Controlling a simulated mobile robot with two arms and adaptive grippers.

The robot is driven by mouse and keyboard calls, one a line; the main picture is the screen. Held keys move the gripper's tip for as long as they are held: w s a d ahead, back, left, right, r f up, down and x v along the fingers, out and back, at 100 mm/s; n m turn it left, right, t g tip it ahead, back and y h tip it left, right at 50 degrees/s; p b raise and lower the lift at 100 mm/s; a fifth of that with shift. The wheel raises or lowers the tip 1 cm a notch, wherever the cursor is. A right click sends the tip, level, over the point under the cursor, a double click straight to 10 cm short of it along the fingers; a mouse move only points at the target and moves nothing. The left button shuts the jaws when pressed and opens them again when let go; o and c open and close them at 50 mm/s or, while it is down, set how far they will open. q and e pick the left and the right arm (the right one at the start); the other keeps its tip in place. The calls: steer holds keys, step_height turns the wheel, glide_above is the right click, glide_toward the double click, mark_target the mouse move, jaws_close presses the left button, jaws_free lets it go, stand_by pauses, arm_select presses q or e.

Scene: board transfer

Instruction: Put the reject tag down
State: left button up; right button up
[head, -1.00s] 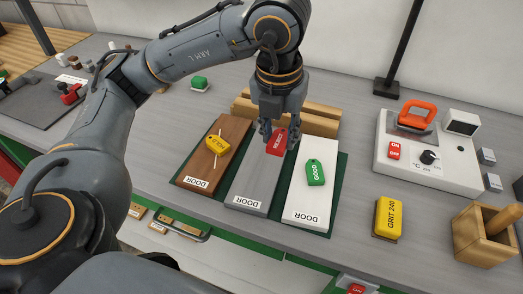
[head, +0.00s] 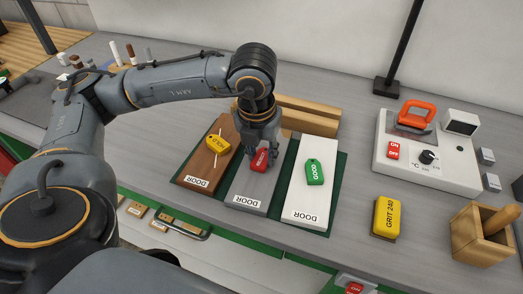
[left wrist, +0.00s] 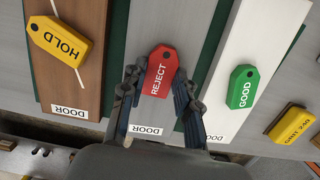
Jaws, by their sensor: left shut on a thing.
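The red reject tag (head: 260,160) is between the fingers of my left gripper (head: 262,157), over the grey door board (head: 246,190). In the left wrist view the reject tag (left wrist: 159,72) lies flat against the grey board (left wrist: 195,20), with the gripper's fingers (left wrist: 158,100) on either side of its lower end. My left gripper is shut on the tag. I cannot tell whether the tag touches the board. The yellow hold tag (head: 217,145) lies on the brown board (head: 193,172). The green good tag (head: 315,172) lies on the white board (head: 308,205). My right gripper is not in view.
The boards lie on a green mat (head: 338,185). Wooden blocks (head: 310,118) stand behind them. A yellow grit block (head: 387,217), a wooden box (head: 483,235) and a heating station (head: 425,160) are to the right.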

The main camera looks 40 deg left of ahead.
mark_target(258, 164)
arm_select(q)
steer(key=shift+f, duration=0.2)
steer(key=o, duration=0.9)
steer(key=shift+r, duration=0.1)
steer(key=r, duration=0.4)
steer(key=s+r, duration=0.1)
steer(key=r, duration=0.7)
steer(key=shift+s+d, duration=0.2)
steer(key=shift+s, duration=0.2)
